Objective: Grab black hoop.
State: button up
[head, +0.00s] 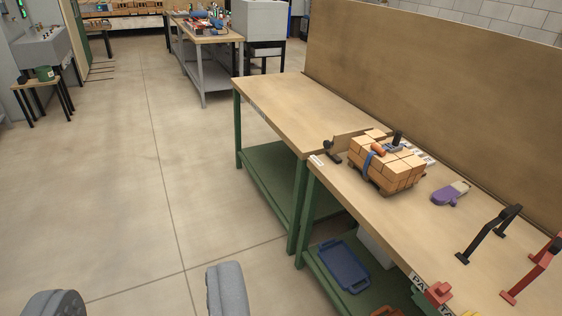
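A black hoop (482,239) stands upright on the wooden workbench (424,231) at the right, an arch with its feet on the bench top. A similar red hoop (532,272) stands just nearer, partly cut off by the right edge. My gripper (141,297) shows as two grey rounded fingers at the bottom edge. The fingers are wide apart with only floor visible between them. The gripper is far to the left of the black hoop and does not touch it. Most of the gripper is out of view.
A strapped stack of bricks (388,168) and a purple object (450,194) are on the bench beyond the hoop. A tall brown panel (430,85) runs behind the bench. A blue tray (343,265) lies on the lower shelf. The floor at the left is open.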

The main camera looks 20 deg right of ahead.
aim_at(507, 215)
jog(key=z, duration=0.5)
jog(key=i, duration=1.05)
jog(key=z, duration=1.15)
jog(key=i, duration=0.6)
jog(key=z, duration=0.3)
jog(key=k, duration=0.9)
jog(key=z, duration=0.2)
jog(key=i, duration=0.9)
jog(key=u, duration=0.1)
